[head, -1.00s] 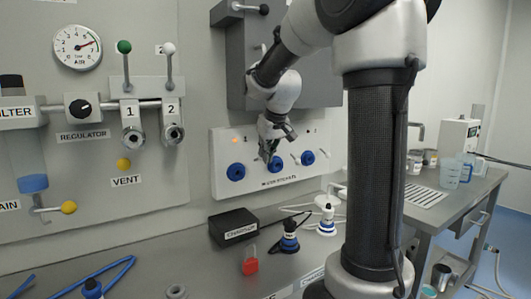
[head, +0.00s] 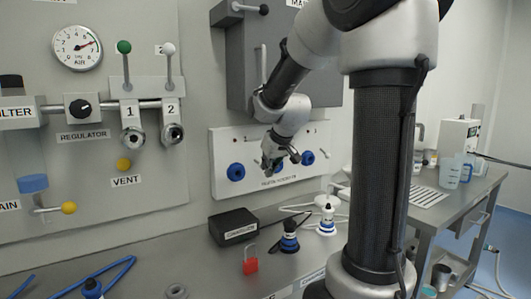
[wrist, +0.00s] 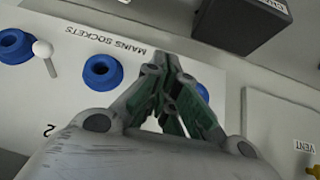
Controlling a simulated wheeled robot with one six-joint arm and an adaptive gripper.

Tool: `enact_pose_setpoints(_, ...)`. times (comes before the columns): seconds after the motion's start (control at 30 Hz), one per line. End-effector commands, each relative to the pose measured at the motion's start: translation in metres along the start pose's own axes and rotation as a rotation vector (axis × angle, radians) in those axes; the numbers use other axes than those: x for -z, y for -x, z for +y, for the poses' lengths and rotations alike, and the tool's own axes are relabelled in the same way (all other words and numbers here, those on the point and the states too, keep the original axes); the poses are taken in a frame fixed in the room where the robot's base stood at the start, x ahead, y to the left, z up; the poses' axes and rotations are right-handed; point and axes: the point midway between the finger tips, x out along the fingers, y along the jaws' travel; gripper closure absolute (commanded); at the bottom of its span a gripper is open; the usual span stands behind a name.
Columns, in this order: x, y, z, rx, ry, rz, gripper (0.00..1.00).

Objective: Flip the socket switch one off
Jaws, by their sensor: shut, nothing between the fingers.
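The white mains socket panel (head: 222,187) is on the wall, with round blue sockets. The left socket (head: 236,172) and the right socket (head: 307,157) show in the head view. My gripper (head: 266,168) is in front of the panel between them, covering the middle socket there. In the wrist view, my shut, empty gripper (wrist: 167,65) is beside a blue socket (wrist: 102,72). Switch one cannot be made out; my gripper covers that part of the panel. Contact cannot be told.
A grey box (head: 240,70) is mounted above the panel. Valves 1 and 2 are on the wall at left.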

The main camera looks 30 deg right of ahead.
Motion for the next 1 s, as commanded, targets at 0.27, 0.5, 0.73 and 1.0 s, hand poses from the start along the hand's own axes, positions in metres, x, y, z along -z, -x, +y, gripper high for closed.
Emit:
enact_pose_setpoints(0.27, 0.000, -0.003, 0.000, 0.000, 0.001, 0.004, 1.00)
enact_pose_setpoints(0.5, 0.004, 0.003, 0.000, 0.000, 0.001, 0.003, 1.00)
enact_pose_setpoints(0.73, 0.009, 0.011, 0.001, 0.000, 0.000, 0.003, 1.00)
enact_pose_setpoints(1.0, 0.009, 0.011, 0.001, 0.000, 0.001, 0.002, 1.00)
